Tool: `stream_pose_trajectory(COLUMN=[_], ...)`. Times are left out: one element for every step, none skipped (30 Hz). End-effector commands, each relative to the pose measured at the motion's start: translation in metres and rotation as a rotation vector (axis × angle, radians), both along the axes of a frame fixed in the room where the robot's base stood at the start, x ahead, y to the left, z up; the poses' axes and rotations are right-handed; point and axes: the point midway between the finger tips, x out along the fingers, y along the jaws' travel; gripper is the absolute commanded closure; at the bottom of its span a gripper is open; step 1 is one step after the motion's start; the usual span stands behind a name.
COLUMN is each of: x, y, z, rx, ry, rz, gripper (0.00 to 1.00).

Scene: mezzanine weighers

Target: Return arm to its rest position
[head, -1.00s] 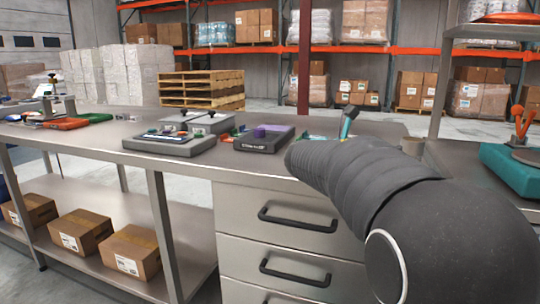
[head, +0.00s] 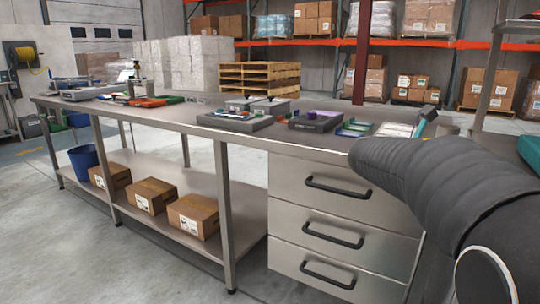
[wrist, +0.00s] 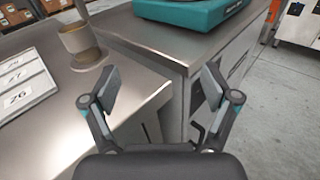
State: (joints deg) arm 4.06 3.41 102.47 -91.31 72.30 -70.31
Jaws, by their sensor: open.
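My gripper (wrist: 158,90) is open and empty in the wrist view. Its two fingers are spread wide, above the corner of a steel bench (wrist: 85,110) and the gap beside a second steel unit (wrist: 150,40). My dark sleeved arm fills the right side of the head view and hides part of the bench's right end.
The long workbench (head: 240,140) carries a grey scale-like device (head: 235,121), a dark tray (head: 315,121) and other items. Numbered cards (wrist: 20,90), a beige cylindrical holder (wrist: 80,45) and a teal device (wrist: 190,10) are near the gripper. Open floor (head: 75,240) lies at front left.

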Motion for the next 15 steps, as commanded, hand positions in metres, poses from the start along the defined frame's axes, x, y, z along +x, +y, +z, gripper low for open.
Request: stream_pose_trajectory(x=[-0.006,-0.008,-0.013,-0.016,-0.020,-0.026,-0.030,-0.034,-0.041,-0.046,-0.051,-0.059,-0.065,-0.071,-0.081], y=[0.003,0.004,0.006,0.008,0.009,0.011,0.013,0.014,0.017,0.019,0.021,0.025,0.028,0.032,0.037], z=[-0.003,-0.005,-0.009,-0.012,-0.014,-0.019,-0.023,-0.026,-0.032,-0.035,-0.040,-0.046,-0.051,-0.057,-0.065], rx=[0.030,0.049,0.075,0.097,0.118,0.150,0.176,0.202,0.240,0.269,0.301,0.344,0.380,0.420,0.477], ry=[-0.024,-0.037,-0.056,-0.073,-0.089,-0.112,-0.132,-0.151,-0.179,-0.202,-0.225,-0.260,-0.287,-0.318,-0.361], rz=[0.002,0.002,0.001,-0.001,-0.002,-0.006,-0.010,-0.014,-0.019,-0.024,-0.031,-0.040,-0.048,-0.058,-0.074], gripper=[0.13,0.13,0.13,0.13,0.13,0.13,0.13,0.13,0.13,0.13,0.13,0.13,0.13,0.13,0.13])
